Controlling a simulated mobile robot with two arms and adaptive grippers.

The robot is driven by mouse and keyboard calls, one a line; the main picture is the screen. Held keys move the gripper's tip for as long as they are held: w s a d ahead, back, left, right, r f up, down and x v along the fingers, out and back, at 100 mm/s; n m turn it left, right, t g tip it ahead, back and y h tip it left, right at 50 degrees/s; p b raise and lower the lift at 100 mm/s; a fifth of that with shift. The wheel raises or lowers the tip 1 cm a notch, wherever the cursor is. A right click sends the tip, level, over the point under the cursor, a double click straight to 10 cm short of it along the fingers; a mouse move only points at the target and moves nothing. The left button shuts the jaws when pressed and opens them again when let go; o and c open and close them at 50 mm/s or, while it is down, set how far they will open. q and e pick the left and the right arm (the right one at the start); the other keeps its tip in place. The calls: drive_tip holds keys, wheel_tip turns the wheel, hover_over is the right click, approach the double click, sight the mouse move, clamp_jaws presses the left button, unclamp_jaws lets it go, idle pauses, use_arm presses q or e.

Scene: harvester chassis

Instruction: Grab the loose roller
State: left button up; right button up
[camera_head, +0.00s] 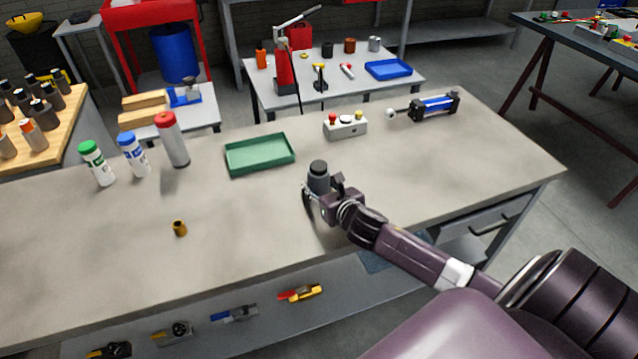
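A dark grey cylinder with a black top (318,176), which looks like the roller, stands upright on the workbench (235,210) near its middle. My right gripper (322,193), with its arm coming in from the lower right, is at this cylinder. Its fingers are spread, one to the left of the cylinder and one to the right. The gripper hides the cylinder's lower part, and I cannot tell whether the fingers touch it. A small brass cylinder (179,228) stands alone on the bench further left. My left gripper is not in view.
A green tray (260,170) lies behind and left of the cylinder. A button box (345,125) and a blue-black actuator (435,107) are at the back right. Several bottles, including a red-topped one (172,140), stand at the back left. The bench's front left is mostly clear.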

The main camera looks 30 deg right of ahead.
drive_tip(key=c, duration=0.5)
drive_tip(key=shift+w+r, duration=0.1)
clamp_jaws()
drive_tip(key=shift+r, duration=0.1)
